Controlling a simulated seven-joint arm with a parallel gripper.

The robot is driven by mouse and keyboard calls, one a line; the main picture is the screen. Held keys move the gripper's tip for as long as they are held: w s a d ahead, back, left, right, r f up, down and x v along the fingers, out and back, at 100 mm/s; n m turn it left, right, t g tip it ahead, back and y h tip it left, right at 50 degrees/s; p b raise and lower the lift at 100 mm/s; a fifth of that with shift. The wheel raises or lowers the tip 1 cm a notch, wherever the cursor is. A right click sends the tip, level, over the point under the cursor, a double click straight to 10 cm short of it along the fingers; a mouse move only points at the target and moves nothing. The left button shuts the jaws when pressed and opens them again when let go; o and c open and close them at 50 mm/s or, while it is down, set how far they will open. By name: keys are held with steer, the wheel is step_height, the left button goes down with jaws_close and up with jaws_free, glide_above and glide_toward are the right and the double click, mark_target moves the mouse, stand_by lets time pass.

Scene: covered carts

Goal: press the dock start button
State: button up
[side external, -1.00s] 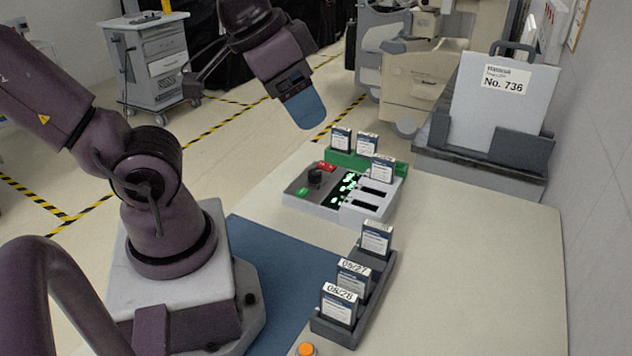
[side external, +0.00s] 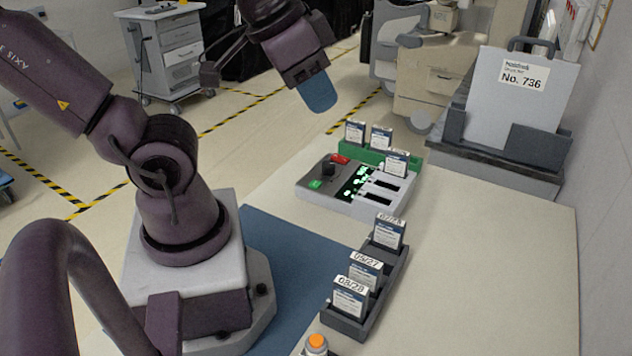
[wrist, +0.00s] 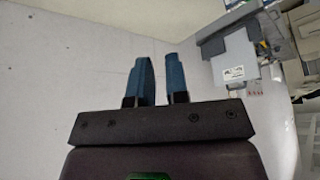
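The dock (side external: 340,202) is a grey unit on the table. It has a green button (side external: 315,184) at its near left, a red button (side external: 340,159) behind, a black knob (side external: 329,168), a panel of lit green marks and slots on its right. A labelled card (side external: 396,163) stands at the slots' far end. The button's lettering is too small to read. My gripper (side external: 318,94) is in the air above and behind the dock, well clear of the button. In the wrist view, its two blue fingers (wrist: 160,75) are apart with nothing between them.
A green rack (side external: 376,151) with cards stands behind the dock. A dark rack (side external: 378,303) of dated cards stands in front, near an orange button (side external: 317,342). A grey holder with a "No. 736" case (side external: 520,95) is at back right. The table's right side is clear.

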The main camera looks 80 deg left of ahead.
jaws_close()
stand_by(1.2)
steer(key=w+a+f+m+t, duration=0.1)
steer(key=w+a+f+m, duration=0.2)
steer(key=a+f+m, duration=0.7)
steer(key=w+a+f+m+t, duration=0.2)
steer(key=w+a+f+m, duration=0.1)
steer(key=a+f+m, duration=0.7)
steer(key=a+m, duration=0.4)
steer(key=m, duration=0.3)
steer(key=shift+a+m+t, duration=0.3)
